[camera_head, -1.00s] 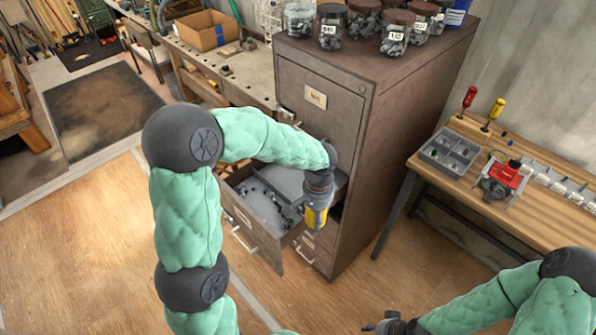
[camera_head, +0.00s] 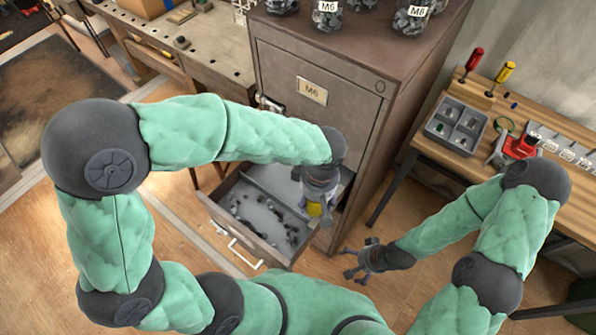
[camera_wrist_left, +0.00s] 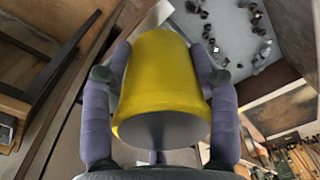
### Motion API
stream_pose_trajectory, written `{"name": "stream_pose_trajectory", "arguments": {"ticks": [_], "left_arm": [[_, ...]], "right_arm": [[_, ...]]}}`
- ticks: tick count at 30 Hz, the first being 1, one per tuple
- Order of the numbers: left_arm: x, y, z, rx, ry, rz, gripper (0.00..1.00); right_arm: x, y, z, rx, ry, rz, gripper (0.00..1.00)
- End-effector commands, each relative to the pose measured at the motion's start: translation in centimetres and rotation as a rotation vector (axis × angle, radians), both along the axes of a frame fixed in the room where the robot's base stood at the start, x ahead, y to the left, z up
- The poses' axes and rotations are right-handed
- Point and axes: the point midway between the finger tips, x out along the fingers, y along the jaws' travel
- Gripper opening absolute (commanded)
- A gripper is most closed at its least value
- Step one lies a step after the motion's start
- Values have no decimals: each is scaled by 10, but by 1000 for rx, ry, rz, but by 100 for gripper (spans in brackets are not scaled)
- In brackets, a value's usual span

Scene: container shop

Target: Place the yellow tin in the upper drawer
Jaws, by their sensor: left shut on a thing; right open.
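The yellow tin (camera_wrist_left: 162,80) is gripped between the fingers of my left gripper (camera_wrist_left: 158,75) in the left wrist view. In the head view my left gripper (camera_head: 318,205) hangs over the right side of the open drawer, with a bit of the yellow tin (camera_head: 313,210) showing; the rest is hidden by the fingers. The open drawer (camera_head: 225,222) of the brown cabinet (camera_head: 330,75) holds several small dark metal parts. The drawer's inside also shows in the wrist view (camera_wrist_left: 232,40), beyond the tin. My right gripper (camera_head: 358,262) is open and empty, low and right of the drawer.
Glass jars (camera_head: 327,15) of dark hardware stand on the cabinet. A wooden bench (camera_head: 570,185) at the right bears a grey sectioned tray (camera_head: 457,122), a red tool (camera_head: 520,145) and screwdrivers. Another workbench (camera_head: 200,50) stands left of the cabinet. Floor is clear before the drawer.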

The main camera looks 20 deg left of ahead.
Motion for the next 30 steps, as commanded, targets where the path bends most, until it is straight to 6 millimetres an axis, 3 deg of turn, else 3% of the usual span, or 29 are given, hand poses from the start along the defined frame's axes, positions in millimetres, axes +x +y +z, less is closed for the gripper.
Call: {"name": "stream_pose_trajectory", "arguments": {"ticks": [5, 17, 21, 30], "left_arm": [[2, 6, -5, 2, -1, 39, 4], [55, 68, -43, 1, 0, 41, 4], [68, 83, -68, 1, 1, 38, 4], [82, 98, -91, 2, -2, 34, 4]], "right_arm": [[-1, 0, -2, 0, 1, 0, 100], [-1, 0, -16, 0, 1, 0, 100], [-1, 0, -22, 0, 1, 0, 100], [-1, 0, -27, 0, 1, 0, 100]]}}
